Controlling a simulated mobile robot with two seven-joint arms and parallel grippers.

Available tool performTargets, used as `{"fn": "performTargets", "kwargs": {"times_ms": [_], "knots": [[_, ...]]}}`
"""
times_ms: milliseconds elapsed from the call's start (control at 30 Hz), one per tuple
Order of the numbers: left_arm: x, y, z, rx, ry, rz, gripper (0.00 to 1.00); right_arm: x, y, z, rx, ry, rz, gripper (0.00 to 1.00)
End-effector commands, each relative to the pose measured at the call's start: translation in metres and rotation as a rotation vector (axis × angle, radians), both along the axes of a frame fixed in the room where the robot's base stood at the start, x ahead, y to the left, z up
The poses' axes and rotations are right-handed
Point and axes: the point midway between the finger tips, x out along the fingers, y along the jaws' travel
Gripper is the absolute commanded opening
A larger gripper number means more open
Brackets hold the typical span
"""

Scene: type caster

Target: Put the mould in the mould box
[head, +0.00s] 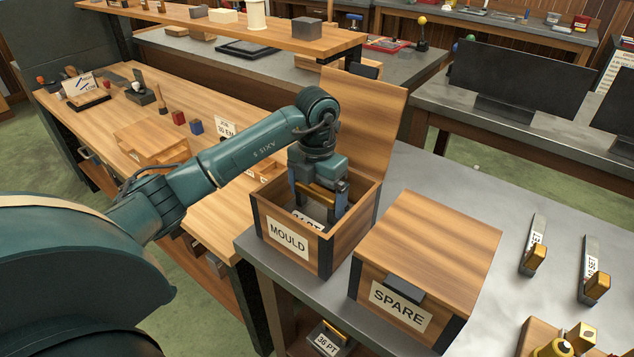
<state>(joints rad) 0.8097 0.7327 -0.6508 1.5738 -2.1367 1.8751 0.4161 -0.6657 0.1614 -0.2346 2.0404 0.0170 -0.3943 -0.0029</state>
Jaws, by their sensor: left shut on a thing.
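The mould box (262,215) is a wooden box with a "MOULD" label, and its lid (365,115) stands open at the back. My left gripper (318,208) reaches down into the box, shut on the mould (316,195). A brass-brown part of the mould shows between the fingers, and a white label ending in "PT" shows just below it. The front wall hides the mould's lower part, so I cannot tell whether it touches the box floor. My right gripper is not in view.
A closed "SPARE" box (435,240) stands close on the right. Two labelled tools with brass ends (538,258) (598,287) lie further right on the grey bench (480,185). A "36 PT" item (328,340) is on a shelf below. A wooden bench (215,90) runs left.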

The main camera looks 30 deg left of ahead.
Motion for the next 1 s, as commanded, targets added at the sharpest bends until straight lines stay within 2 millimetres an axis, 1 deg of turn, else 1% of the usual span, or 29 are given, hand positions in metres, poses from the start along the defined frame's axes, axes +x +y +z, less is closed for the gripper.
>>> {"fn": "performTargets", "kwargs": {"times_ms": [33, 300, 333, 400, 600, 667, 733, 867, 967, 1000], "knots": [[0.002, 0.0, 0.004, -0.002, -0.01, 0.0, 0.23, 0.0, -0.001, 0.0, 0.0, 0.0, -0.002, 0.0], [0.002, 0.0, 0.001, -0.002, -0.01, 0.0, 0.23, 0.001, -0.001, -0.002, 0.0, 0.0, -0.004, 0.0], [0.0, 0.0, -0.002, 0.0, -0.002, 0.0, 0.96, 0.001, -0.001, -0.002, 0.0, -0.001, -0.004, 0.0], [0.0, 0.0, -0.001, -0.001, -0.002, 0.0, 1.0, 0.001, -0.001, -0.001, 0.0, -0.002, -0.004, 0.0], [0.0, 0.0, 0.0, -0.001, -0.002, 0.0, 1.0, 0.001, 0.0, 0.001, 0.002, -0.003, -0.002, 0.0], [0.0, 0.0, 0.003, -0.001, -0.002, 0.0, 1.0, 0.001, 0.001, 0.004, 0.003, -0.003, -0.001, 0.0], [0.001, 0.0, 0.008, -0.001, -0.006, -0.001, 1.0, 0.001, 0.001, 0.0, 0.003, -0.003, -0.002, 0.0], [0.001, 0.0, 0.03, -0.001, -0.008, -0.002, 1.0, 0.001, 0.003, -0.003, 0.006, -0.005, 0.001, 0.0], [0.002, 0.0, 0.052, -0.001, -0.009, -0.001, 1.0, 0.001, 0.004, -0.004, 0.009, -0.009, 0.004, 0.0], [0.002, 0.001, 0.063, 0.0, -0.009, 0.0, 1.0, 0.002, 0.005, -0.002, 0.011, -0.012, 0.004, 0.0]]}}
